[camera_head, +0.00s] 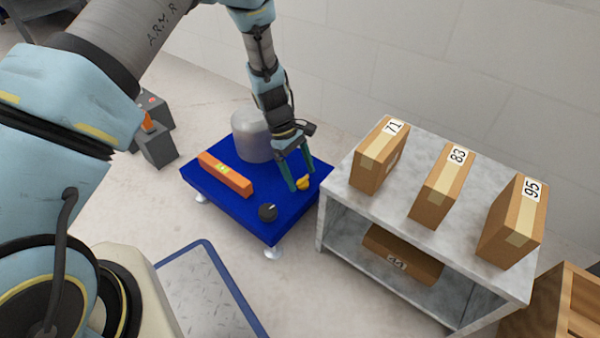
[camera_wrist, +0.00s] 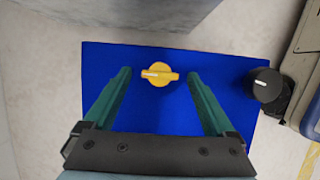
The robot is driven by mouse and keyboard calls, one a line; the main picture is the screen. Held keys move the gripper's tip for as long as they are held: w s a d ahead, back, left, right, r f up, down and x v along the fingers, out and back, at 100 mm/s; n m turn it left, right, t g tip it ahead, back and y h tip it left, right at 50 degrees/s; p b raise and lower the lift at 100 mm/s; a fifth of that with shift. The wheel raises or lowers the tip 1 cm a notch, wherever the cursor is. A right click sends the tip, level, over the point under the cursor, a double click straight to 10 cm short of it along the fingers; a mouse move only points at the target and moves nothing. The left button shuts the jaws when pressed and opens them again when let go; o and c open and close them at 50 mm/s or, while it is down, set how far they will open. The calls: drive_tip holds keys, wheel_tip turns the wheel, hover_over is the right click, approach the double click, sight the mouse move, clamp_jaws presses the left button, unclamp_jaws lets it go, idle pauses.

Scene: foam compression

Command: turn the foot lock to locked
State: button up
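The foot lock seems to be the yellow knob (camera_head: 303,183) on the blue platform (camera_head: 213,199). In the wrist view the yellow knob (camera_wrist: 159,74) has a bar handle lying roughly left to right, with a pale mark on its left part. My gripper (camera_head: 297,181) points down at the platform's right side, close to the knob. In the wrist view my gripper (camera_wrist: 159,75) is open, one green finger on each side of the knob, with gaps between. I cannot tell the height of the fingertips above the knob. No locked or unlocked label is readable.
An orange level (camera_head: 226,175) and a grey rounded cylinder (camera_head: 252,136) are on the platform too. A grey shelf (camera_head: 340,206) with numbered boxes stands close on the right. A grey box with a lever (camera_head: 157,146) is at left.

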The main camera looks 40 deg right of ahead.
drive_tip(key=c, duration=1.4)
drive_tip(key=shift+o, duration=0.2)
drive_tip(key=shift+r+m+p, duration=0.15)
drive_tip(key=shift+m+p, duration=0.15)
drive_tip(key=shift+p, duration=0.15)
drive_tip(key=m+y+p, duration=0.1)
drive_tip(key=m+p, duration=0.1)
drive_tip(key=p, duration=0.1)
drive_tip(key=shift+d+r+m, duration=0.1)
drive_tip(key=shift+d+m, duration=0.05)
drive_tip(key=shift+m, duration=0.15)
drive_tip(key=m+y+p, duration=0.2)
drive_tip(key=m, duration=0.2)
drive_tip(key=shift+d+m+p, duration=0.15)
drive_tip(key=shift+m+p, duration=0.15)
drive_tip(key=shift+p, duration=0.1)
drive_tip(key=m, duration=0.2)
drive_tip(key=m+t+y+p, duration=0.1)
drive_tip(key=m, duration=0.1)
drive_tip(key=shift+s+d+m, duration=0.1)
drive_tip(key=shift+d+m, duration=0.1)
drive_tip(key=shift+m, duration=0.1)
drive_tip(key=m+t+p, duration=0.1)
drive_tip(key=m, duration=0.1)
drive_tip(key=m+t+y, duration=0.1)
drive_tip(key=m, duration=0.2)
drive_tip(key=shift+s+f+p, duration=0.2)
drive_tip(key=shift+p, duration=0.2)
drive_tip(key=shift+m, duration=0.4)
drive_tip(key=shift+y, duration=0.3)
